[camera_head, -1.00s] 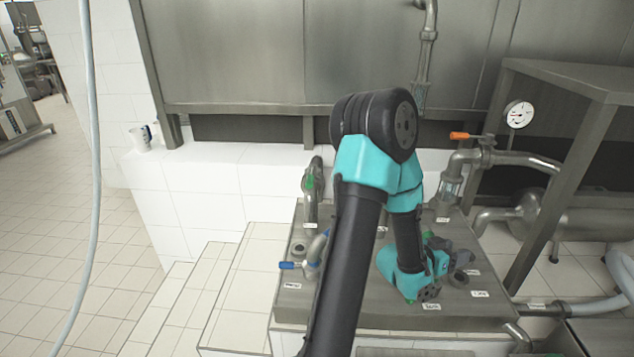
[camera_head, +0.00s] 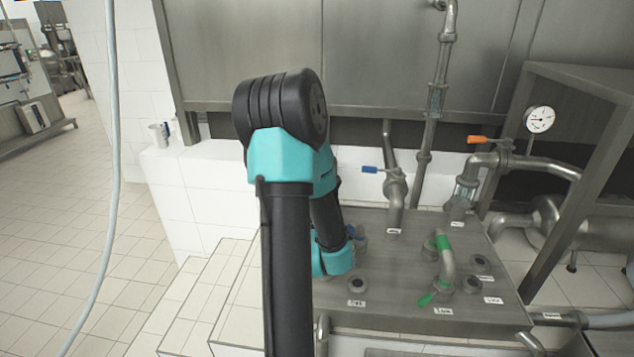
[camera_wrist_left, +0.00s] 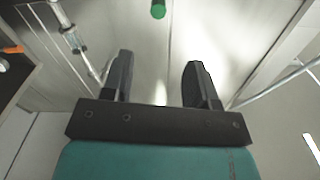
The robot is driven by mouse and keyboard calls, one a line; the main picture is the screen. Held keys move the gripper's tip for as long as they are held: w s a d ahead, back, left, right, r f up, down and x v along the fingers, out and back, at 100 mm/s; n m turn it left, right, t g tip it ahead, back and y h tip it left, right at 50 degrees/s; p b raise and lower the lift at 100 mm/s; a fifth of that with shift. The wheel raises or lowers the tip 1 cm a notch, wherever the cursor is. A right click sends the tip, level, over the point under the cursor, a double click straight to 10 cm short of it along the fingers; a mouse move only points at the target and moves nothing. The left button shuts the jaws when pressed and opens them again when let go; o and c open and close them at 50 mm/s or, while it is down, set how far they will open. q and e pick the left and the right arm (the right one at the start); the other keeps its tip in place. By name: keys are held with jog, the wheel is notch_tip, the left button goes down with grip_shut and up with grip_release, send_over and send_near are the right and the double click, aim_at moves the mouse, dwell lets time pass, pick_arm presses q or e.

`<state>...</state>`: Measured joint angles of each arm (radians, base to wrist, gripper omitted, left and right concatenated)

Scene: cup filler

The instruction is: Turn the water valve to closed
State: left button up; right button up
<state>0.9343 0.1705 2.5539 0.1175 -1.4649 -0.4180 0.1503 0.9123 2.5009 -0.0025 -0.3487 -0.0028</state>
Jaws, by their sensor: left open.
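Several lever valves stand on the metal block (camera_head: 400,312). A blue handle (camera_head: 370,169) points left from an upright pipe at the back. Another blue part (camera_head: 358,232) shows just right of my left wrist. A bent pipe with green handles (camera_head: 443,255) stands to the right. The small labels are too blurred to tell which valve is water. My left arm covers the block's left part in the head view and hides its gripper. In the left wrist view the left gripper (camera_wrist_left: 158,80) is open and empty, with a green end (camera_wrist_left: 158,9) ahead. My right gripper is not in view.
An orange handle (camera_head: 478,139) and a pressure gauge (camera_head: 540,119) sit on pipes at the back right. White tiled steps (camera_head: 190,305) lie left of the block. A hose (camera_head: 112,180) hangs at the left. A cup (camera_head: 158,135) stands on the tiled ledge.

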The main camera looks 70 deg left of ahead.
pick_arm(q)
jog(key=shift+w, duration=0.1)
jog(key=x, duration=1.7)
jog(key=shift+w+a, duration=0.1)
jog(key=shift+a, duration=0.05)
jog(key=shift+c, duration=0.3)
grip_shut()
